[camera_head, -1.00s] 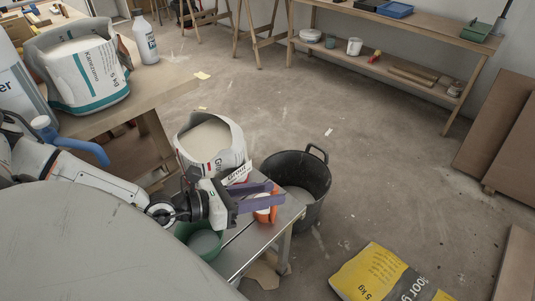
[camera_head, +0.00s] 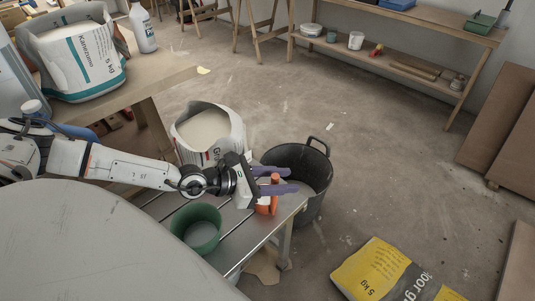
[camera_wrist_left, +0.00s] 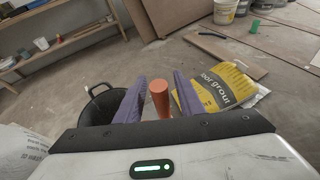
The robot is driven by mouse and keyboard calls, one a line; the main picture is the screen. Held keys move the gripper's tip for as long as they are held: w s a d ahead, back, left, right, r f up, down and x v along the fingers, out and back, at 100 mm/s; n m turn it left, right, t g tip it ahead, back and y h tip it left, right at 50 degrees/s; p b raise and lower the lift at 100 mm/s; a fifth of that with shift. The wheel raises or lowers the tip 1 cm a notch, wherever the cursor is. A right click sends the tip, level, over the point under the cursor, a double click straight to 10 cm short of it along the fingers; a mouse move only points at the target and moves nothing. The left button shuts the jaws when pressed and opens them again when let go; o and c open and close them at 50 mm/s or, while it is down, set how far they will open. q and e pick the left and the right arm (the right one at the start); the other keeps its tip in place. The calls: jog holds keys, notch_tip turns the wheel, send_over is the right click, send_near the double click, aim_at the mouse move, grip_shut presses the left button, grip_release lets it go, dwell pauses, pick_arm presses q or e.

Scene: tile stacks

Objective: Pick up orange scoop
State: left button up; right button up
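The orange scoop (camera_head: 263,207) stands at the far right end of the grey metal bench, partly hidden by my left gripper (camera_head: 285,180) in the head view. Its orange handle (camera_wrist_left: 159,88) points up between the purple fingers in the left wrist view. My left gripper (camera_wrist_left: 159,98) is open, with a finger on each side of the handle and a visible gap, at least on the left side. The lower part of the scoop is hidden in the wrist view. My right gripper is not in view.
A green bucket (camera_head: 196,229) stands on the metal bench (camera_head: 240,243) near the scoop. An open grout bag (camera_head: 238,139) stands behind my left arm. A black tub (camera_head: 318,180) stands beside the bench. A yellow grout bag (camera_head: 375,268) lies on the floor.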

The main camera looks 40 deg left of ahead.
pick_arm(q)
jog(key=shift+w+d+f, duration=0.3)
jog(key=shift+w, duration=0.25)
grip_shut()
jog(key=shift+r, duration=0.1)
dwell(0.9)
